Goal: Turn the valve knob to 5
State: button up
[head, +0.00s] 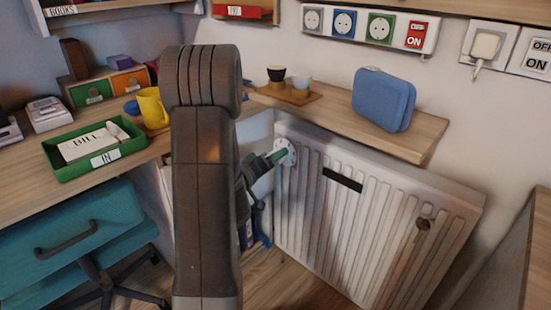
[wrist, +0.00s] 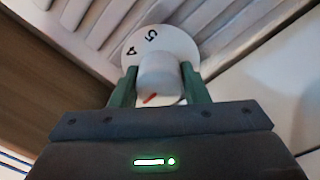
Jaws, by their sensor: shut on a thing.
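The valve knob (wrist: 158,78) is a pale grey cylinder with a red pointer mark, set before a white dial (wrist: 172,44) in the wrist view. The numbers 4 and 5 show on the dial's upper left; its lower part is hidden. The red mark is at the knob's lower left, away from the 5. My gripper (wrist: 160,88) has its green fingers on both sides of the knob, shut on it. In the head view the white dial (head: 286,152) sits at the radiator's upper left, with my gripper (head: 279,156) at it; the knob is mostly hidden there.
The white ribbed radiator (head: 345,215) stands below a wooden shelf (head: 425,137) holding a blue case (head: 384,98) and a small tray with cups (head: 290,93). A desk (head: 25,155) with a green tray (head: 95,165) and a teal chair (head: 75,235) are at left.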

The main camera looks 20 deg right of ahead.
jog(key=m, duration=0.6)
jog(key=shift+m, duration=0.3)
jog(key=m, duration=0.5)
dwell(0.4)
jog(key=o, duration=1)
jog(key=shift+c, duration=0.2)
jog(key=shift+a, duration=0.1)
